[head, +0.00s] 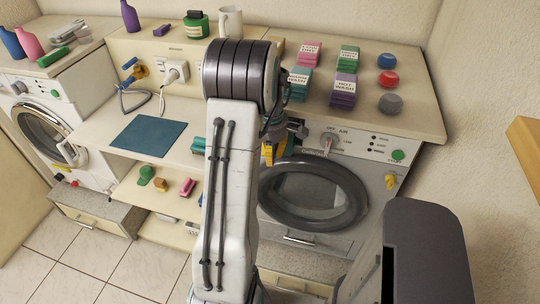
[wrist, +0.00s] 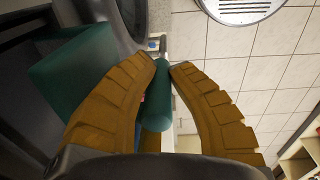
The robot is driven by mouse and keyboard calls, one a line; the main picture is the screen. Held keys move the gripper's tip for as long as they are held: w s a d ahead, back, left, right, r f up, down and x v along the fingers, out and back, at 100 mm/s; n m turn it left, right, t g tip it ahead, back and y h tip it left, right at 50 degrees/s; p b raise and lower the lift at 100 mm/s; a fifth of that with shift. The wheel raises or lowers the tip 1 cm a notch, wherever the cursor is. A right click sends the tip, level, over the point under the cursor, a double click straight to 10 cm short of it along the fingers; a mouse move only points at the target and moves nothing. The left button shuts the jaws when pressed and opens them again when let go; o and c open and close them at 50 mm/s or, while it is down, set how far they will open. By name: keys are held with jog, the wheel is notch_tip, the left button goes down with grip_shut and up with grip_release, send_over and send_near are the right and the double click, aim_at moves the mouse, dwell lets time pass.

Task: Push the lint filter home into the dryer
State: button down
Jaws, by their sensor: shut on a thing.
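The lint filter (wrist: 75,75) is teal, with a broad block-like body at the left of the wrist view and a round bar handle (wrist: 157,100). My gripper (wrist: 164,66) has yellow-brown ribbed fingers, closed on the handle. The body lies beside the dark grey front at the left; how far it sits in its slot I cannot tell. In the head view my gripper (head: 272,150) is in front of the left part of the dryer (head: 365,165), above its round door (head: 312,192). My arm hides the filter and slot there.
The dryer top bears coloured boxes (head: 343,90) and round caps (head: 388,80). A teal mat (head: 148,135) lies on the counter left of my arm. A washer (head: 45,130) stands at far left. Tiled floor (wrist: 215,50) is clear at the right of the wrist view.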

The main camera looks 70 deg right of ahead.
jog(key=shift+d+p, duration=0.7)
jog(key=shift+d, duration=0.7)
jog(key=shift+a, duration=0.1)
jog(key=a+b, duration=0.5)
jog(key=a, duration=0.7)
jog(key=shift+b, duration=0.3)
dwell(1.0)
dwell(0.8)
jog(key=shift+d, duration=1.05)
dwell(0.3)
jog(key=shift+d+p, duration=0.3)
jog(key=shift+p, duration=0.05)
jog(key=shift+d, duration=0.65)
jog(key=shift+d+p, duration=0.35)
